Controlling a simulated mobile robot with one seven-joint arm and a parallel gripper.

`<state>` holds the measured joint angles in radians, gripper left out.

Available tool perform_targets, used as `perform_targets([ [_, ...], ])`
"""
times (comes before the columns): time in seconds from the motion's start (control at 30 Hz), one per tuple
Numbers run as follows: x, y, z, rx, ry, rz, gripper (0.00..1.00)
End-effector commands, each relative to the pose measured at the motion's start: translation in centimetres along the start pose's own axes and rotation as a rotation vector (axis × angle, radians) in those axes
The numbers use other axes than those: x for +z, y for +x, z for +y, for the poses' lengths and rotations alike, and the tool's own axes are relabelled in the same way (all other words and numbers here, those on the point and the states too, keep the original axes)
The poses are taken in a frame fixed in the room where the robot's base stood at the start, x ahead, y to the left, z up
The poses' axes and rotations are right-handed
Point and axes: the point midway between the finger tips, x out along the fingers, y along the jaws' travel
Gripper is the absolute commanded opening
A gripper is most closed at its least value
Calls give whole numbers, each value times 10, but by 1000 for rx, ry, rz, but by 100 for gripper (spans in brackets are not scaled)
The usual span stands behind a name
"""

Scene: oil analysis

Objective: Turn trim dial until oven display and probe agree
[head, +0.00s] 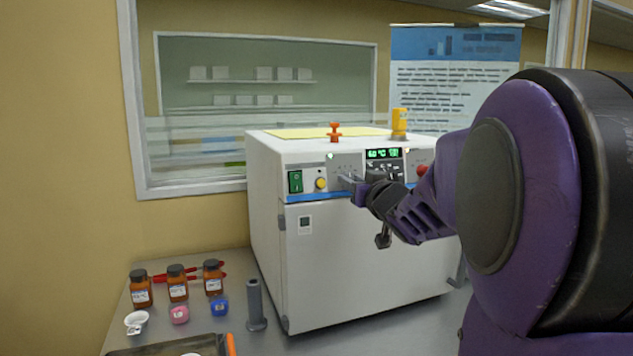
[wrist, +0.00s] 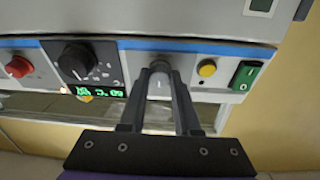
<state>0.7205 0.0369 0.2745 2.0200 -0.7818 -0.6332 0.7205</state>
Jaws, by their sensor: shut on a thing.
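The white oven (head: 365,250) stands on the table with its control panel facing me. Its green display (head: 383,153) seems to read 60 °C on the left; a second figure on the right is too small to read surely. The display shows upside down in the wrist view (wrist: 98,92). My gripper (head: 349,181) is at the panel, left of the display. In the wrist view my gripper (wrist: 159,82) is shut on a small grey dial (wrist: 159,86) with a white mark, apparently the trim dial. The fingers hide its sides. I cannot make out a separate probe.
On the panel are a black knob (wrist: 75,62), red button (wrist: 18,67), yellow button (wrist: 207,69) and green switch (wrist: 245,76). Brown bottles (head: 177,283), small cups (head: 180,314) and a grey post (head: 255,303) stand at the left. My arm covers the right.

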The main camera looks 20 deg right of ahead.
Motion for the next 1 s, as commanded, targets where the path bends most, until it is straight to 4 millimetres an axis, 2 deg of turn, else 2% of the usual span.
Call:
perform_targets([
  [0.37, 0, 0, 1, -23, -104, 4, 0],
  [1.0, -1, 1, 4, -143, -660, 25, 0],
])
